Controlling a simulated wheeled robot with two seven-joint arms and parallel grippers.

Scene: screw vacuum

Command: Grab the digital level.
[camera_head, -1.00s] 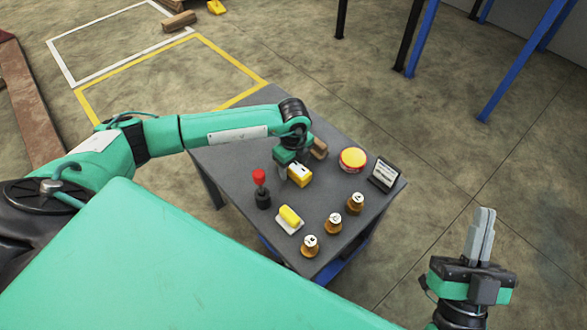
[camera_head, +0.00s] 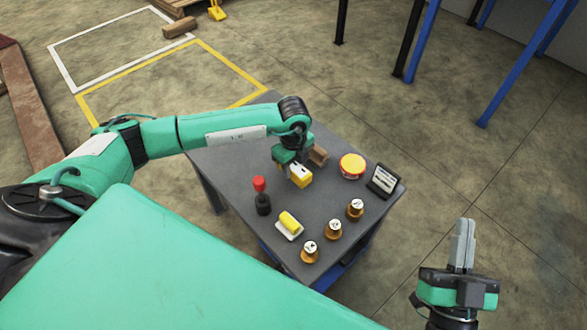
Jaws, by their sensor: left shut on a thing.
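The digital level (camera_head: 301,175) looks like a small yellow block with a pale top face. It is at the grey table's middle, right under my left gripper (camera_head: 291,168). My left gripper is shut on it, with the fingers mostly hidden by the wrist and the block. I cannot tell whether the level touches the table. My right gripper (camera_head: 462,245) is shut and empty, off the table at the lower right.
On the table (camera_head: 235,165) stand a brown block (camera_head: 319,155), a round yellow-red tin (camera_head: 352,166), a small display (camera_head: 384,180), a red-topped black item (camera_head: 262,203), a yellow roll on a white base (camera_head: 289,224) and three brass weights (camera_head: 333,230).

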